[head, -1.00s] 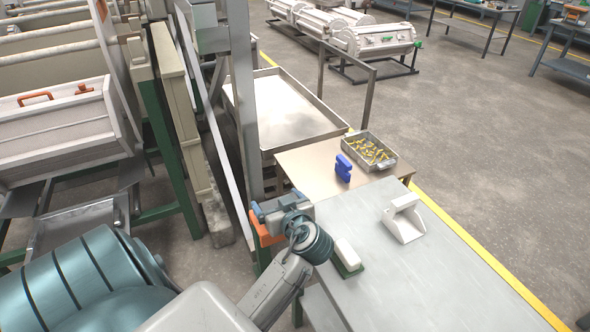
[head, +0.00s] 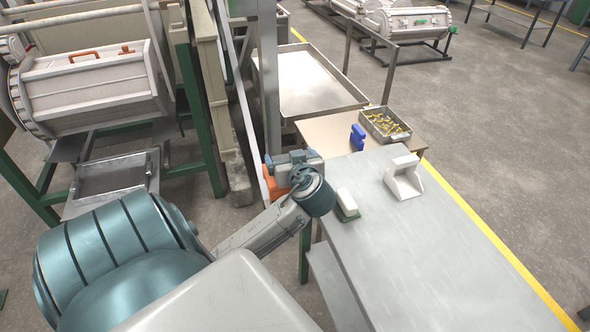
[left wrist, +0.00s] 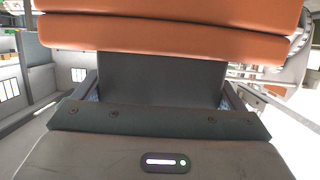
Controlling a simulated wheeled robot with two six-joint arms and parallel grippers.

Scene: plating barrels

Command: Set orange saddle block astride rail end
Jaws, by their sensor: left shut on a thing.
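The orange saddle block (head: 271,190) is in my left gripper (head: 283,168), near the middle of the head view. Only part of its orange side shows there, beside and below the gripper. In the left wrist view the block (left wrist: 165,38) fills the top of the picture, with a dark grey part below it between the fingers. My left gripper is shut on it. A long pale rail (head: 243,110) slopes down beside the steel upright to near the block. The rail end is hidden or hard to make out, and I cannot tell whether the block touches it. My right gripper is not in view.
A grey table (head: 430,250) holds a white scoop (head: 403,180) and a white-and-green brush (head: 346,204). Behind it are a blue piece (head: 357,137) and a metal tray of yellow parts (head: 385,123). A steel upright (head: 269,80) and a plating barrel (head: 95,85) stand left.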

